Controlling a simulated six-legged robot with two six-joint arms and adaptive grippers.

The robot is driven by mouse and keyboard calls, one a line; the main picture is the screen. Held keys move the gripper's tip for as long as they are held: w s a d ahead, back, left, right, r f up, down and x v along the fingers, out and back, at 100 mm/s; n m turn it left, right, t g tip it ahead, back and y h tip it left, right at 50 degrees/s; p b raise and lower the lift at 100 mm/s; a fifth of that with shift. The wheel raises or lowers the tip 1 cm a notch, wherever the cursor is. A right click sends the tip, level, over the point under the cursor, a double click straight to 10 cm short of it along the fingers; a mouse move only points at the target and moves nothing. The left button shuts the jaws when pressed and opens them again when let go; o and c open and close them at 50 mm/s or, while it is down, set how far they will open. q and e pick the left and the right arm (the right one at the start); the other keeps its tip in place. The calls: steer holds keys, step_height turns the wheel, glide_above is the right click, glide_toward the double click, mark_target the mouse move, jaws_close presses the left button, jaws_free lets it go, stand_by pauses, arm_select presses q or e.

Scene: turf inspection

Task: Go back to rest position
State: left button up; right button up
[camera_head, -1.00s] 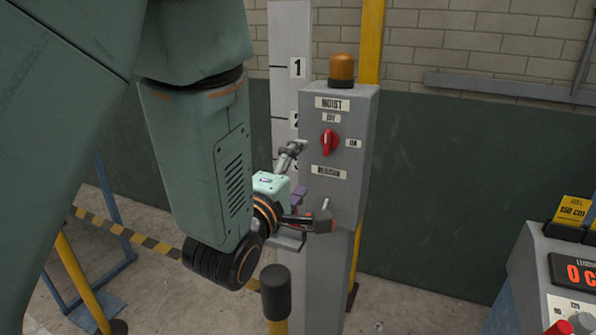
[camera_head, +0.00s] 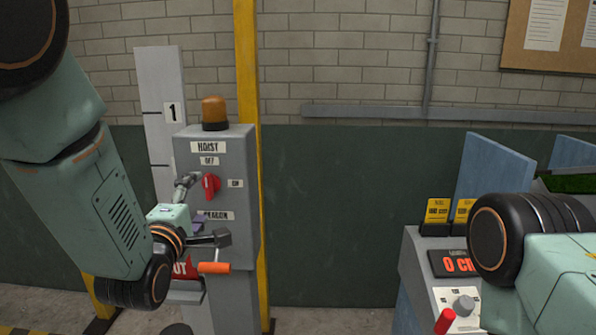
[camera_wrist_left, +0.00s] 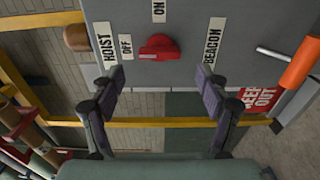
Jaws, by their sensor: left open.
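My left gripper (camera_head: 207,212) is open in front of the grey hoist box (camera_head: 245,205), its fingers apart with nothing between them. In the left wrist view, my left gripper (camera_wrist_left: 160,82) has its two fingertips near the box face, one on each side of the red knob (camera_wrist_left: 160,47) and short of it. The knob also shows in the head view (camera_head: 211,186), between the OFF and ON labels. Part of my right arm (camera_head: 560,270) shows at the right edge; its gripper is not visible.
An orange-handled lever (camera_head: 214,268) sticks out below the box, close to my left gripper. An amber beacon (camera_head: 215,113) tops the box. A yellow post (camera_head: 247,60) stands behind. A grey console (camera_head: 413,265) is at right, partly behind my right arm. The green wall between is clear.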

mark_target(205, 189)
arm_select(q)
steer(key=shift+w+d, duration=0.1)
steer(key=shift+w, duration=1.95)
steer(key=shift+s, duration=0.15)
